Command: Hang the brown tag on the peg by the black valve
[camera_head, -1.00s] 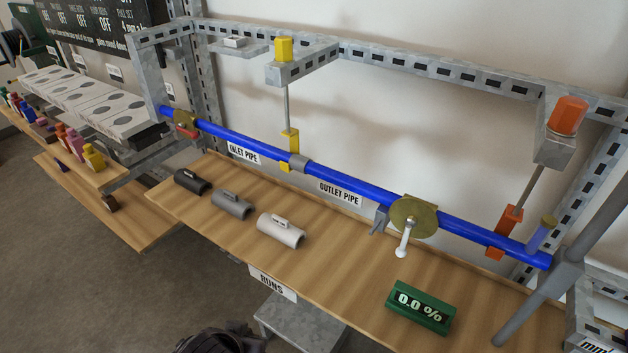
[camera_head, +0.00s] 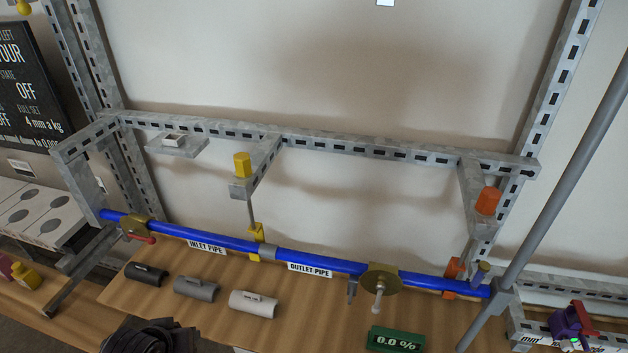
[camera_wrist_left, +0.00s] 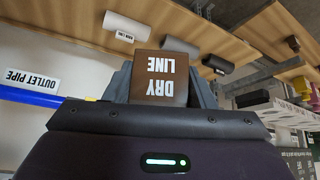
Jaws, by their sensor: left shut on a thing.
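The brown tag (camera_wrist_left: 159,80) is in the left wrist view, with the white words DRY LINE upside down on its face. My left gripper (camera_wrist_left: 161,66) is shut on it, a grey finger on each side. In the head view a dark, ribbed part of mine shows at the bottom left; the tag is not visible there. Two brass valves sit on the blue pipe: one with a red handle (camera_head: 137,228) at the left, one with a white handle (camera_head: 381,279) at the right. I cannot make out a black valve or its peg. My right gripper is not in view.
A grey metal frame (camera_head: 330,146) stands above the blue pipe (camera_head: 335,265). Black, grey and white pipe pieces lie on the wooden shelf (camera_head: 310,310), with a green 0.0 % display (camera_head: 395,338) at right. A slanted grey pole (camera_head: 560,190) crosses the right side.

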